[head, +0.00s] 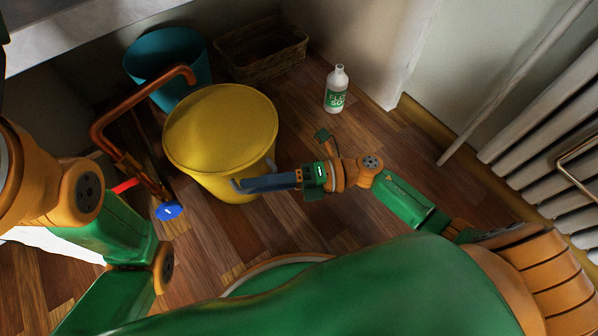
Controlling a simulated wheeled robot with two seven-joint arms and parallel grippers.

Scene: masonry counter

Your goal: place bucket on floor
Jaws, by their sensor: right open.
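A large yellow bucket (215,122) stands upright on the wooden floor (330,150), left of the middle of the head view. Its wide round top faces me. My right gripper (242,185) reaches in from the right, and its dark fingers overlap the bucket's lower right side in the picture. The gripper is open, and I cannot tell whether its fingers touch the bucket. My left arm shows at the left edge, but its gripper is out of view.
A teal bin (160,62) and a wicker basket (262,50) stand behind the bucket. A white bottle with a green label (336,90) stands right of them. A copper pipe (112,120) bends close by the bucket's left. A radiator (545,120) lines the right wall.

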